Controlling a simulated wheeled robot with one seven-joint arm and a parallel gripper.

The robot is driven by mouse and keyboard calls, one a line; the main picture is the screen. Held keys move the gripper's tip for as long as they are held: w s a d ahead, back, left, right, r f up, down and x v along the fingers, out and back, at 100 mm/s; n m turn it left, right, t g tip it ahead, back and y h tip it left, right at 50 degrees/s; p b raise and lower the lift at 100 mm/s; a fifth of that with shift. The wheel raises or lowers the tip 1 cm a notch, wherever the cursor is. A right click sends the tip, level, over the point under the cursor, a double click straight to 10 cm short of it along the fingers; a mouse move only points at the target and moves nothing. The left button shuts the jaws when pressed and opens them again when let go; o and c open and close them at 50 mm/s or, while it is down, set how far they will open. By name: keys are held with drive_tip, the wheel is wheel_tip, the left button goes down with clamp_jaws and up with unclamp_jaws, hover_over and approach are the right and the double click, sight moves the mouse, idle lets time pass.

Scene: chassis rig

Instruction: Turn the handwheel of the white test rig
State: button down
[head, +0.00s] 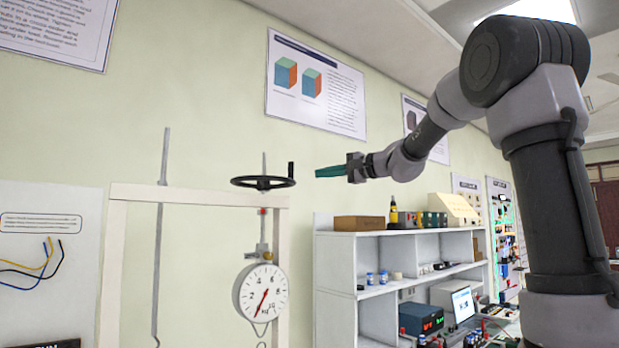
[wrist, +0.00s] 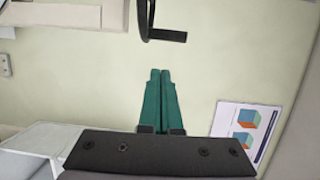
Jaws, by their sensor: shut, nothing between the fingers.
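The white test rig (head: 200,195) stands at the left of centre in the head view, a frame with a round dial gauge (head: 263,292) hanging in it. Its black handwheel (head: 262,184) lies flat above the top beam, with an upright crank handle (head: 291,171) at its right rim. In the wrist view part of the black handwheel (wrist: 165,36) shows at the top edge, cut off. My gripper (head: 318,173) has green fingers, shut and empty, pointing left toward the handle with a gap between. In the wrist view the gripper (wrist: 160,72) also shows its fingertips together, apart from the wheel.
White shelves (head: 400,236) with a cardboard box (head: 359,223) and several devices stand right of the rig, below my arm. Posters (head: 316,86) hang on the wall behind. A thin threaded rod (head: 160,240) stands at the rig's left. The air around my gripper looks clear.

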drive_tip(key=w+d+x, duration=0.1)
drive_tip(key=x, duration=0.9)
drive_tip(key=shift+t, duration=0.3)
drive_tip(key=s, duration=0.2)
drive_tip(key=s+r, duration=0.1)
drive_tip(key=s, duration=0.1)
drive_tip(key=shift+a, duration=0.25)
drive_tip(key=shift+s+d+m+t+h, duration=0.1)
drive_tip(key=shift+s+m+t+h, duration=0.2)
drive_tip(key=shift+m+t, duration=0.15)
